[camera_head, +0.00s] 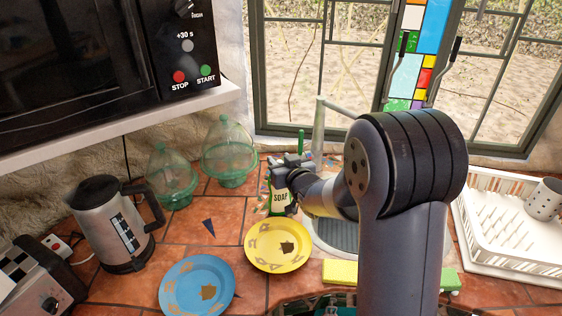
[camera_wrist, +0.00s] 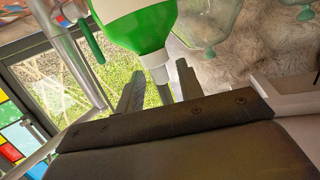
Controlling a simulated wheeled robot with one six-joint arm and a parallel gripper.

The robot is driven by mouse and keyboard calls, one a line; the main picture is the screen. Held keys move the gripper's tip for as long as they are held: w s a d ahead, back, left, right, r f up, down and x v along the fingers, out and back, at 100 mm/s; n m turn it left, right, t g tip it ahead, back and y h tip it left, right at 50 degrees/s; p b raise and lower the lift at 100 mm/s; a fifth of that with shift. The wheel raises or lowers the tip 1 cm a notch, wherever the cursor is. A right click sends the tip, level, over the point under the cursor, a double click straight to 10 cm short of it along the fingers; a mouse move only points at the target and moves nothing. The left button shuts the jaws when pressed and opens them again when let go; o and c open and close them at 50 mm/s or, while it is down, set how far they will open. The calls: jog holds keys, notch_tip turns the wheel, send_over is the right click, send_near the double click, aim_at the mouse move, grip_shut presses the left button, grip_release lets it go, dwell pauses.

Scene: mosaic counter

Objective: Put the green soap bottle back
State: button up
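The green soap bottle (camera_head: 280,199), with a white label reading SOAP, stands out left of the sink in the head view. Its green body also shows large at the top of the wrist view (camera_wrist: 150,28), with the pale neck pointing toward my gripper. My gripper (camera_head: 290,161) is at the top of the bottle. In the wrist view its two fingers (camera_wrist: 158,84) lie on either side of the neck, with small gaps beside the thin stem. I cannot tell whether they press on it. The bottle's base is partly unclear, so contact with the counter is uncertain.
A yellow plate (camera_head: 278,258) and a blue plate (camera_head: 183,290) lie in front of the bottle. Green glass domes (camera_head: 230,160) and a kettle (camera_head: 113,235) stand to the left. The sink, faucet (camera_head: 318,132) and white dish rack (camera_head: 480,235) are to the right.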

jog(key=shift+r, duration=0.15)
jog(key=b+v, duration=0.2)
jog(key=v, duration=1)
